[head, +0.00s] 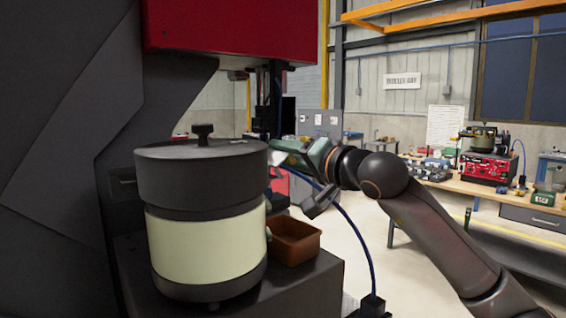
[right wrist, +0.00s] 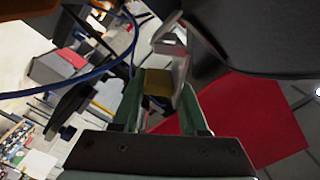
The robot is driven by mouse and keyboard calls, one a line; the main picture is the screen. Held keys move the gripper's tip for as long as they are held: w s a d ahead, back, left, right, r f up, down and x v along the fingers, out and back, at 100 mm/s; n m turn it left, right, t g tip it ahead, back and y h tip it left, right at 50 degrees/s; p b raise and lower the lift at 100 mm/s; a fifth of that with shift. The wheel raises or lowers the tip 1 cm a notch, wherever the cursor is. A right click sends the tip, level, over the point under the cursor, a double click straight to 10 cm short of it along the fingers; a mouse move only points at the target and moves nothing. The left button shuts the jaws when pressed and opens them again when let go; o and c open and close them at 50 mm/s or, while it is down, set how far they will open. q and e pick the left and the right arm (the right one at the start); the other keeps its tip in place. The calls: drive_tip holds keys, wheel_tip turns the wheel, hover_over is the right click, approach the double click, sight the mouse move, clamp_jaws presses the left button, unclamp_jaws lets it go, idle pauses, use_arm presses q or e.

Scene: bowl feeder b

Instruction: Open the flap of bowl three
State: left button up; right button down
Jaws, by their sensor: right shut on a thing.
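A large round bowl (head: 206,242) with a cream band, dark lid and black knob stands on a dark machine base. I see no number on it. My right gripper (head: 292,153) is at the right side of the lid, its green fingers reaching toward the bowl. In the right wrist view the fingers (right wrist: 158,105) are shut on a small yellow-brown piece (right wrist: 157,83). A pale metal piece (right wrist: 172,50) beside it, next to the dark bowl side, looks like the flap. The fingers and arm partly hide it in the head view. My left gripper is not in view.
A brown open tray (head: 294,242) sits on the base, right of the bowl and below my gripper. A red machine housing (head: 235,25) hangs above. A blue cable (head: 362,245) runs down near my right arm. A cluttered workbench (head: 500,186) stands at the back right.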

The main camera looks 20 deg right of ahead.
drive_tip(key=shift+w+d+f+m+b, duration=0.15)
drive_tip(key=shift+f+m+b, duration=0.25)
drive_tip(key=shift+m, duration=0.2)
drive_tip(key=shift+d+f+m+b, duration=0.15)
drive_tip(key=shift+f+m+b, duration=0.1)
drive_tip(key=shift+m+b, duration=0.3)
drive_tip(key=shift+d+f+m+b, duration=0.1)
drive_tip(key=shift+f+m+b, duration=0.25)
drive_tip(key=shift+m, duration=0.5)
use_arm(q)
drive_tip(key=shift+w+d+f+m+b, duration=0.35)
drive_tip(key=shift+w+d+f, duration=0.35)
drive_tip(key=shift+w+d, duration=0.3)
use_arm(e)
drive_tip(key=shift+m, duration=0.5)
